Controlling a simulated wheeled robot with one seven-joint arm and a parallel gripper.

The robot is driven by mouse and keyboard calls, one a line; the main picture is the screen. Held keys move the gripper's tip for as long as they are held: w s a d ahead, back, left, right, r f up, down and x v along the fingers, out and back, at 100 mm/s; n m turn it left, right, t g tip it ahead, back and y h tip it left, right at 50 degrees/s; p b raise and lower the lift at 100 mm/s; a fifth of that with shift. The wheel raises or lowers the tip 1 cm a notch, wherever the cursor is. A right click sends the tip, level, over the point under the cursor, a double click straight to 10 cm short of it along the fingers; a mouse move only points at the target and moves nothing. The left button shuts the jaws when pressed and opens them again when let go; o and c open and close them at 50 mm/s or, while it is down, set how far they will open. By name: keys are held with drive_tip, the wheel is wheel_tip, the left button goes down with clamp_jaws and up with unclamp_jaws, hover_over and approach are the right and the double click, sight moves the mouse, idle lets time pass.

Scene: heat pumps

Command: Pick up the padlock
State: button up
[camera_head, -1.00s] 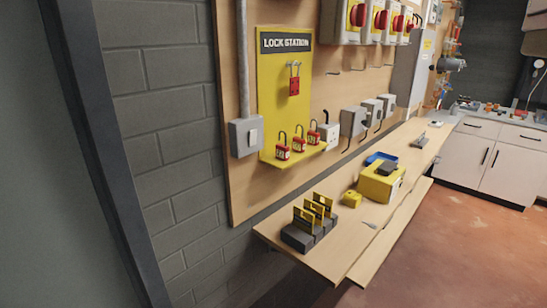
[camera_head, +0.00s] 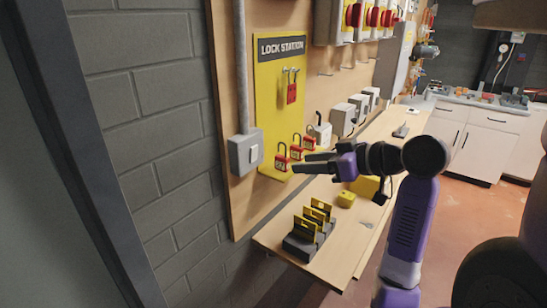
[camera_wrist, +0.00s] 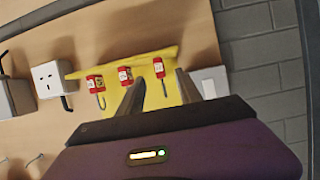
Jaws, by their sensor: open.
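Three red padlocks with white labels and dark shackles stand in a row on the yellow lock station shelf. In the head view they are the left padlock (camera_head: 282,158), the middle padlock (camera_head: 296,148) and the right padlock (camera_head: 309,141). In the wrist view the row appears upside down, with the same left padlock (camera_wrist: 158,68) at the right end. My gripper (camera_head: 299,162) is open and empty, just in front of the shelf. In the wrist view my gripper's fingers (camera_wrist: 160,82) appear on either side of that end padlock, apart from it.
The yellow lock station board (camera_head: 269,95) carries a hanging red hasp (camera_head: 292,93). A grey switch box (camera_head: 245,152) is left of the shelf and a white socket (camera_head: 321,134) is right. Below, the bench holds a dark rack (camera_head: 308,235) and a yellow block (camera_head: 346,199).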

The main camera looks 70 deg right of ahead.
sight(289, 161)
drive_tip(key=x, duration=0.2)
drive_tip(key=p+x, duration=0.1)
drive_tip(key=x, duration=0.4)
drive_tip(key=shift+w+d+r, duration=0.15)
drive_tip(key=shift+w+r, duration=0.05)
drive_tip(key=shift+w, duration=0.2)
drive_tip(key=shift+c, duration=0.2)
clamp_jaws()
